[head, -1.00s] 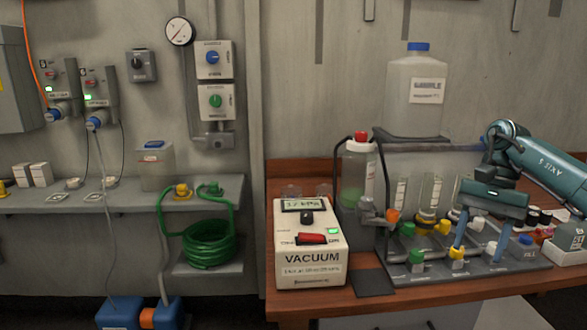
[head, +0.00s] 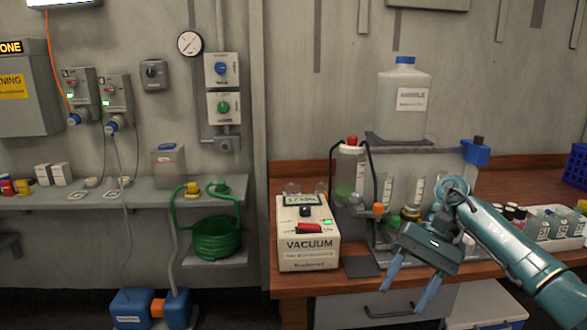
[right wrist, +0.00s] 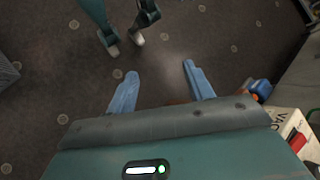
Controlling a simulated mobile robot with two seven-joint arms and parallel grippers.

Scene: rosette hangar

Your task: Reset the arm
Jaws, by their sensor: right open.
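My right arm comes in from the right in the head view. Its right gripper (head: 406,288) is open and empty, with two blue fingers pointing down in front of the bench's front edge. In the right wrist view the same gripper (right wrist: 159,74) shows its fingers spread apart, with only dark floor between them. My left gripper does not show in the head view.
The wooden bench (head: 290,283) carries a vacuum box (head: 308,254), a valve manifold partly hidden behind my right arm, and a large clear bottle (head: 402,98) on a stand.

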